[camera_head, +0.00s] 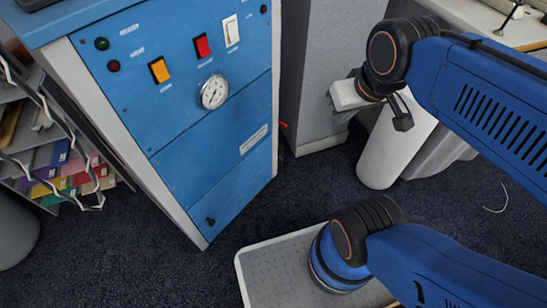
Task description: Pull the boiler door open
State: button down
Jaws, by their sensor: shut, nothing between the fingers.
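The boiler (165,90) is a blue cabinet with a light grey edge, at the left of the head view. Its lower blue panel (215,165) looks like the door. It sits flush with the front, with a white label near its upper right and a small black knob (210,220) low on its left. My gripper (403,122) is shut and empty, right of the boiler and clear of it, in front of a grey partition and a white cylinder.
The boiler's upper panel carries a gauge (214,91), switches and lamps. A rack of colourful folders (65,170) stands left of it. A white cylinder (395,150) stands behind my gripper. Dark carpet (300,190) lies open before the boiler, up to my base.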

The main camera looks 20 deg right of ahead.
aim_at(214, 210)
jog(key=j+z, duration=0.2)
jog(key=j, duration=0.4)
jog(key=k+j+z, duration=0.2)
jog(key=j, duration=0.35)
jog(key=j+z, duration=0.25)
jog(key=j, duration=0.35)
jog(key=k+j+z, duration=0.2)
jog(key=j, duration=0.35)
jog(key=k+j+z, duration=0.2)
jog(key=j, duration=0.35)
jog(key=k+j+z, duration=0.2)
jog(key=j, duration=0.25)
jog(key=k+j+z, duration=0.25)
jog(key=j, duration=0.2)
jog(key=k+j+z, duration=0.2)
jog(key=k+j, duration=0.15)
